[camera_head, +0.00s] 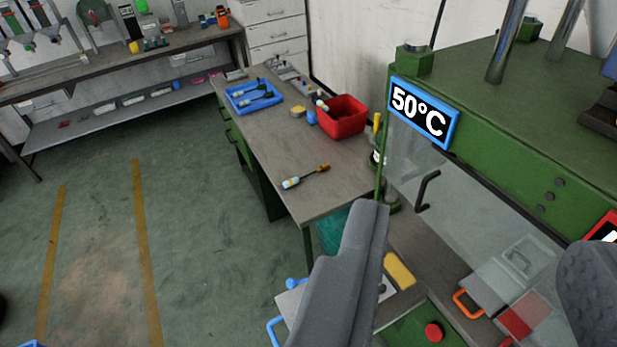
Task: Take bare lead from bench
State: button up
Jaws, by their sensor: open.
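A small lead (307,176) with a white and blue end, a dark middle and an orange-brown end lies alone near the front edge of the grey-topped bench (290,145). It lies slightly slanted, and nothing covers it. My gripper (475,235) is open, with one grey finger at the bottom middle and the other cut off at the right edge. Nothing is held between the fingers. The lead is farther away, up and left of the left finger, and not touched.
A green press (480,105) with a "50°C" sign (419,112) stands close on the right. On the bench are a blue tray (233,101) holding dark leads and a red bin (343,127). Green floor (195,215) is clear at left.

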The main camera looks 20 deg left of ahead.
aim_at(293, 181)
jog(key=u, duration=0.5)
jog(key=k, duration=1.3)
jog(key=u, duration=1)
jog(key=i, duration=2.35)
jog(key=z, duration=0.95)
jog(key=i, duration=1.05)
jog(key=z, duration=0.65)
jog(key=k, duration=0.6)
jog(key=z, duration=0.3)
